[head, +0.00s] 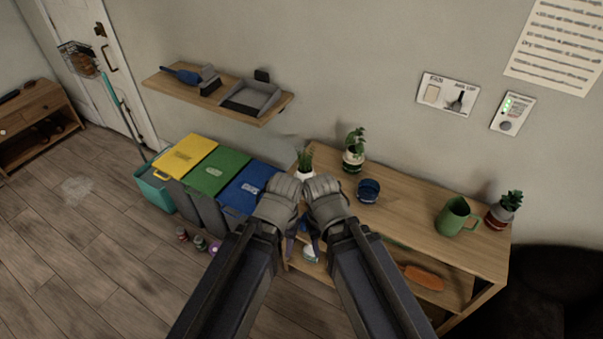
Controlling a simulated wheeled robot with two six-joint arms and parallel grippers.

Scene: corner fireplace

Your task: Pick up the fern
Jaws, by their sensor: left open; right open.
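Three small potted plants stand on the wooden cabinet (410,213) in the head view; I cannot tell for sure which is the fern. A spiky green plant in a white pot (305,165) is at the left end, its pot partly hidden by my grippers. A leafy plant in a banded pot (355,150) is just right of it, at the wall. A bushy plant in a red and grey pot (502,212) is at the right end. My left gripper (281,188) and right gripper (321,187) are side by side in front of the white pot, open; no held object shows.
A dark blue cup (368,190) and a green mug (455,217) stand on the cabinet top. Yellow, green and blue lidded bins (220,172) are to the left. A wall shelf (165,84) holds a brush and dustpan.

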